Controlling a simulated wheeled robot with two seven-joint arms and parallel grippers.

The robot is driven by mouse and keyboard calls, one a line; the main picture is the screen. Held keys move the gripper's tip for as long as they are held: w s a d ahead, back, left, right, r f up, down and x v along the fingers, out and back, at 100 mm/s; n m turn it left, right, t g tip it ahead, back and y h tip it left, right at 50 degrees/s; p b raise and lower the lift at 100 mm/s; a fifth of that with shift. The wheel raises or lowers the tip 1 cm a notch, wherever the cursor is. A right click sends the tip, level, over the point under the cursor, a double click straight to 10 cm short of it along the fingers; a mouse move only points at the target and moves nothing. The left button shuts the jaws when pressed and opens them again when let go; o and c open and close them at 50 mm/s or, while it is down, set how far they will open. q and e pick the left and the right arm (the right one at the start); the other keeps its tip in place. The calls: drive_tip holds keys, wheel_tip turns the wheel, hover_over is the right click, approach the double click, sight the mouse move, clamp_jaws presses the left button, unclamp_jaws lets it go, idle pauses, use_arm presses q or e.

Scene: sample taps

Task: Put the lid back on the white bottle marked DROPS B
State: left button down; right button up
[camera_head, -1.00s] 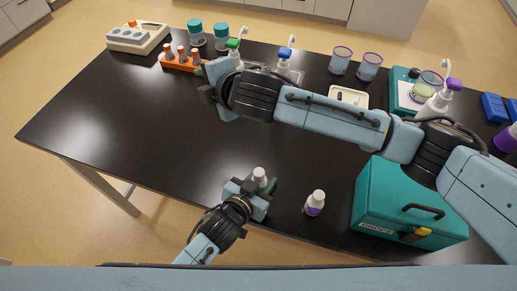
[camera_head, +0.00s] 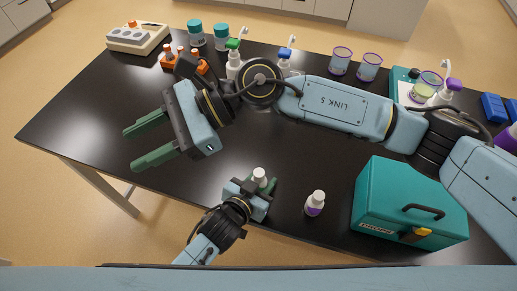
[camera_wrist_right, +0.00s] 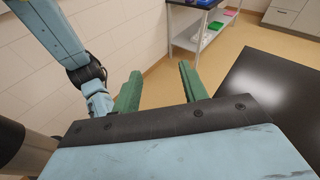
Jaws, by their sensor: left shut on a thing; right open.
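My left gripper (camera_head: 263,184) is low at the front of the table, shut on a small white bottle (camera_head: 259,175). Only the bottle's white upper part shows; fingers hide the rest and any marking. Another white bottle with a purple band (camera_head: 315,203) stands upright just to its right. The writing on it is too small to read, and I cannot tell whether its top is a lid. I cannot make out a loose lid. My right gripper (camera_head: 132,149) is open and empty, raised over the left part of the table. Its green fingers also show apart in the right wrist view (camera_wrist_right: 160,72).
A teal case (camera_head: 408,205) stands at the front right. An orange rack (camera_head: 172,64), teal-lidded jars (camera_head: 221,37), wash bottles (camera_head: 234,60) and clear beakers (camera_head: 340,60) stand along the back. My right arm crosses above the table. The left tabletop (camera_head: 75,125) is bare.

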drive_tip(key=d+f+n+h, duration=0.3)
drive_tip(key=f+n+h, duration=0.1)
drive_tip(key=f, duration=0.1)
drive_tip(key=n+t+h, duration=0.4)
drive_tip(key=t+h, duration=0.2)
drive_tip(key=h, duration=0.4)
hover_over(259, 172)
drive_tip(key=f, duration=0.8)
drive_tip(key=shift+a+f, duration=0.1)
drive_tip(key=shift+a, duration=0.25)
drive_tip(key=shift+w+d, duration=0.15)
drive_tip(key=shift+d, duration=0.15)
wheel_tip(259, 172, down, 8)
drive_tip(key=shift+f, duration=0.1)
